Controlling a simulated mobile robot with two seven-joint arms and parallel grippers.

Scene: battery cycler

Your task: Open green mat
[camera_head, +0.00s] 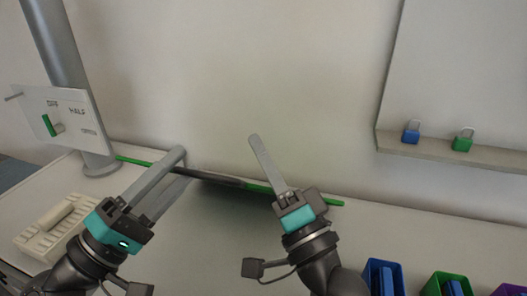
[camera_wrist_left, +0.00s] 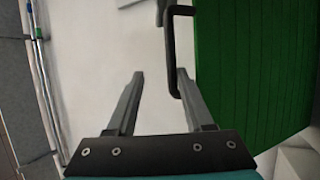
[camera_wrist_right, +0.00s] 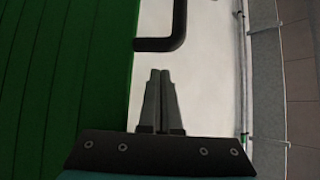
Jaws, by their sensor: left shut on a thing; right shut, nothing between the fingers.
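The green mat shows in the left wrist view (camera_wrist_left: 252,70) as a ribbed green panel at the right, and in the right wrist view (camera_wrist_right: 65,80) at the left. In the head view it shows nearly edge-on, as a green strip (camera_head: 258,187) along the back of the table. My left gripper (camera_head: 185,162) is at its dark handle (camera_wrist_left: 171,45), shut on it; the handle lies against the right finger in the left wrist view. My right gripper (camera_head: 254,138) is shut and empty. Its fingertips point near a dark handle (camera_wrist_right: 160,44) beside the mat.
A switch panel (camera_head: 62,122) on a grey post stands at the left, above a pale slotted tray (camera_head: 55,228). Blue (camera_head: 371,279) and green (camera_head: 433,287) bins stand at the lower right. A wall ledge (camera_head: 440,150) holds a blue padlock (camera_head: 411,137) and a green padlock (camera_head: 462,144).

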